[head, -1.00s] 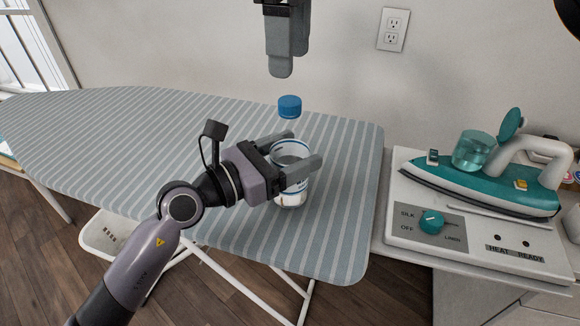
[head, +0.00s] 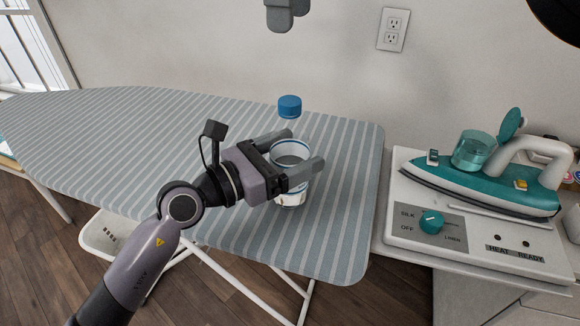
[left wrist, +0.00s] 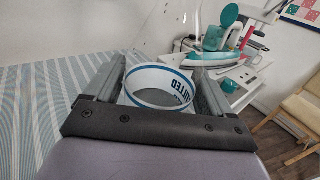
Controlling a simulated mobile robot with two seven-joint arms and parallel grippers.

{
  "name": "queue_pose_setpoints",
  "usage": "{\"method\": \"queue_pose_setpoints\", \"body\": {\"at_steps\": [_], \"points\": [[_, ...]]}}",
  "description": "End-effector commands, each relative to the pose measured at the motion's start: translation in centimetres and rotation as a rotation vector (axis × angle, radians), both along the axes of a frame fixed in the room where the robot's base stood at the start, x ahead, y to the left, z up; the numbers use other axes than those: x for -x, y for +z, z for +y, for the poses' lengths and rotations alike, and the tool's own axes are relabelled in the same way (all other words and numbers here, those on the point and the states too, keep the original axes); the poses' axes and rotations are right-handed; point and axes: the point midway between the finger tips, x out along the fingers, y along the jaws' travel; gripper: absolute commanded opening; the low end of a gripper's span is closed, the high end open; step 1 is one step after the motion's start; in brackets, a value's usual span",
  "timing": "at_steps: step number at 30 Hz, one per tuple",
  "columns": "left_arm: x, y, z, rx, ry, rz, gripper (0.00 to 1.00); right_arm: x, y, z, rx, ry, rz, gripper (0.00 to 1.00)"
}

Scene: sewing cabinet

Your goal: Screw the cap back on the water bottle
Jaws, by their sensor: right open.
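The water bottle (head: 291,199) stands upright on the ironing board, its clear upper part hard to see. Its white label with blue bands (left wrist: 158,82) shows between the left fingers in the left wrist view. My left gripper (head: 307,154) is shut on the bottle, a finger against each side. The blue cap (head: 289,106) is above the bottle, in line with its top; the clear neck is too faint to tell how it sits there. My right gripper (head: 281,22) is open at the top edge, above and apart from the cap, partly out of frame.
The striped ironing board (head: 130,150) is clear to the left of the bottle. To the right, a teal iron (head: 490,180) rests on a white stand with a dial (head: 432,222). The wall with an outlet (head: 393,29) is behind.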

Motion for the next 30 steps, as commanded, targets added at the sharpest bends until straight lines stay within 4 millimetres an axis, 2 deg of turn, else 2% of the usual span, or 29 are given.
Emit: {"method": "queue_pose_setpoints", "body": {"at_steps": [10,22,30], "points": [[0.2,0.0,0.4,0.0,0.001,0.0,1.0,0.0,-0.1,0.0,0.0,0.0,0.0,0.63],[3.3,-0.2,4.9,-0.002,0.001,0.0,1.0,0.0,-0.8,0.0,0.0,0.0,0.0,0.63],[4.1,0.0,5.9,0.001,-0.001,0.001,1.0,0.0,-0.9,0.0,0.0,0.0,0.0,0.63]]}}
